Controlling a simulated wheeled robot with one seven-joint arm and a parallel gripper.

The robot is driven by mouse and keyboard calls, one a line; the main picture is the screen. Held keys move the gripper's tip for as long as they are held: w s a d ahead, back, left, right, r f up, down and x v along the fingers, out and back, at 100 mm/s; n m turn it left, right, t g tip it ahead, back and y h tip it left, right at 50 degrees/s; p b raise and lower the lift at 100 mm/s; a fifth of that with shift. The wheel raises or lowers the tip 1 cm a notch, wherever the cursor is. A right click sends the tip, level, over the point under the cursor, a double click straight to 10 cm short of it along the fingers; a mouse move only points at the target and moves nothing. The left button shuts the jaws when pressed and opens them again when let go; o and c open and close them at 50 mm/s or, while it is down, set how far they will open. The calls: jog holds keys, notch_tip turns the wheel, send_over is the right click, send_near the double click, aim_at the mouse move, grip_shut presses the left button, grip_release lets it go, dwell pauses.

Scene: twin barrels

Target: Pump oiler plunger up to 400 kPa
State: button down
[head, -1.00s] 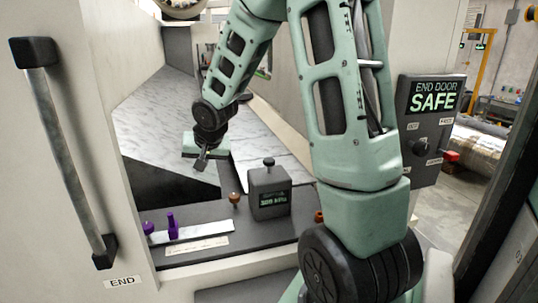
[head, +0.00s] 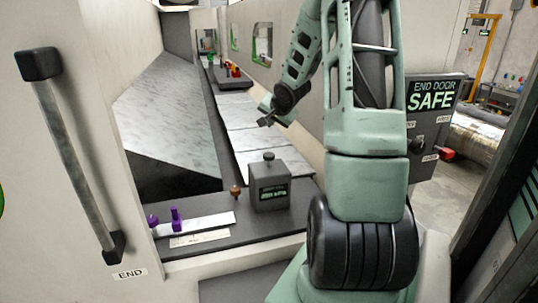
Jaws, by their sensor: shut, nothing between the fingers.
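The oiler (head: 270,190) is a dark grey box on the near dark ledge, with a lit green display whose digits are too blurred to read for sure. Its plunger (head: 269,156) is a short dark knob standing up from the top. My gripper (head: 265,121) is shut and empty. In the picture it shows above the plunger, with a clear gap between them. It does not touch the oiler.
A brown knob (head: 236,191) stands left of the oiler. Purple pegs (head: 176,218) stand on a white plate further left. A door handle (head: 72,155) is at left. A panel reading END DOOR SAFE (head: 432,95) is at right. Coloured pieces (head: 232,70) stand on a far ledge.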

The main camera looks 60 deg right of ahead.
aim_at(269, 154)
notch_tip(269, 154, down, 8)
jog(key=b, duration=0.8)
jog(key=shift+f+b, duration=0.2)
jog(key=shift+b, duration=0.2)
jog(key=shift+f, duration=0.2)
dwell(1.4)
jog(key=shift+f+b, duration=0.3)
jog(key=shift+f, duration=0.1)
jog(key=shift+f+b, duration=0.9)
jog(key=shift+f, duration=0.3)
dwell(1.0)
jog(key=shift+r, duration=0.1)
jog(key=shift+r+p, duration=1.55)
jog(key=shift+p, duration=0.5)
